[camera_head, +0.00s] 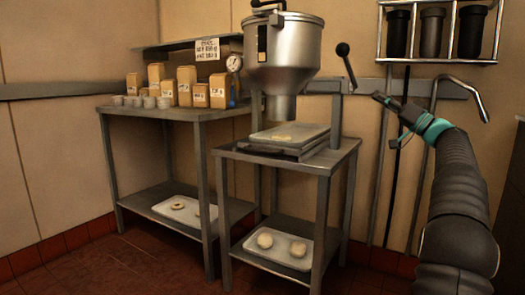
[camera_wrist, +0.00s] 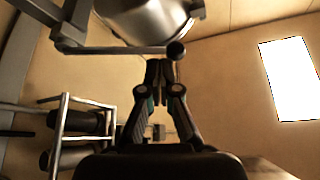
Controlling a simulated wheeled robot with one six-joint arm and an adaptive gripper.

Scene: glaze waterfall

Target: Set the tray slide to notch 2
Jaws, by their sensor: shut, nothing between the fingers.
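The tray slide (camera_head: 268,146) sits on the right-hand metal stand under the hopper's spout. A flat grey tray (camera_head: 314,131) with a small pale piece on it rests on the slide. Notch marks are too small to make out. My gripper (camera_head: 379,97) is shut and empty, to the right of the hopper and just right of the black-knobbed lever (camera_head: 343,50), above the slide's height and apart from it. In the wrist view my gripper (camera_wrist: 160,65) has its fingertips together, with the black knob (camera_wrist: 176,50) and steel hopper (camera_wrist: 148,18) beyond.
A left table (camera_head: 165,113) holds boxes and small cups. A wall rack (camera_head: 440,61) with black cylinders hangs behind my arm. A curved pipe (camera_head: 484,105) stands out from the wall. The floor before the stands is clear.

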